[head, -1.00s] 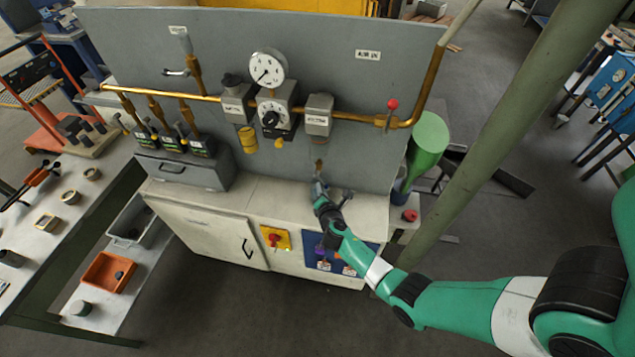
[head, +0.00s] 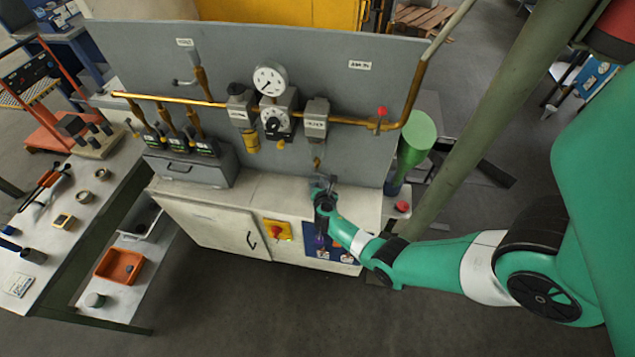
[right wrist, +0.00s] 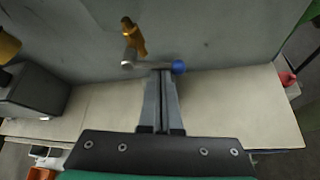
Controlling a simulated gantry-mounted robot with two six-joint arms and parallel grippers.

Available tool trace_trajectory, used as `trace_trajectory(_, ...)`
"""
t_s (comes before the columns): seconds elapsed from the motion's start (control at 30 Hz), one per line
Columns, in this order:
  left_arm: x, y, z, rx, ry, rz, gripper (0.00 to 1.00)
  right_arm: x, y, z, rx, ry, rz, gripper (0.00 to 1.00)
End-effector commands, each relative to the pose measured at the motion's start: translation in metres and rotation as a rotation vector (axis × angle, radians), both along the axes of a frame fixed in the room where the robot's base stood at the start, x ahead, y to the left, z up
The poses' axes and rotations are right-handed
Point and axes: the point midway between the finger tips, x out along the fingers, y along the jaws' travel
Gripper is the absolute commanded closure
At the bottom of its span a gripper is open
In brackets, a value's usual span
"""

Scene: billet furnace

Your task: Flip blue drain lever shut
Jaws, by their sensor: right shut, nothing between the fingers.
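The drain lever (right wrist: 142,67) is a short grey bar lying roughly crosswise below a brass fitting (right wrist: 131,33), with a blue knob (right wrist: 179,67) at its right end. In the head view the brass fitting (head: 317,163) shows under the right-hand regulator block. My right gripper (right wrist: 160,76) is shut and empty. Its fingertips overlap the bar just left of the blue knob in the right wrist view; I cannot tell whether they touch. It also shows in the head view (head: 323,183), low in front of the panel, where it hides most of the lever. My left gripper is not in view.
The grey panel (head: 130,60) stands close behind the fitting.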

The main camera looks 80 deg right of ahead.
Motion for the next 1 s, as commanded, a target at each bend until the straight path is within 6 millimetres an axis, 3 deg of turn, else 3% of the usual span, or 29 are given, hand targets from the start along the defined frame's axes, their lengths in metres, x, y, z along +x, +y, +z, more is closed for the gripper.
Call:
trace_trajectory(0.47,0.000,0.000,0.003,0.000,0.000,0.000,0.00,-0.002,-0.002,0.003,-0.001,-0.002,-0.004,1.00)
trace_trajectory(1.0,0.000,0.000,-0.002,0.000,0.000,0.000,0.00,0.013,0.000,0.005,0.000,-0.002,-0.003,1.00)
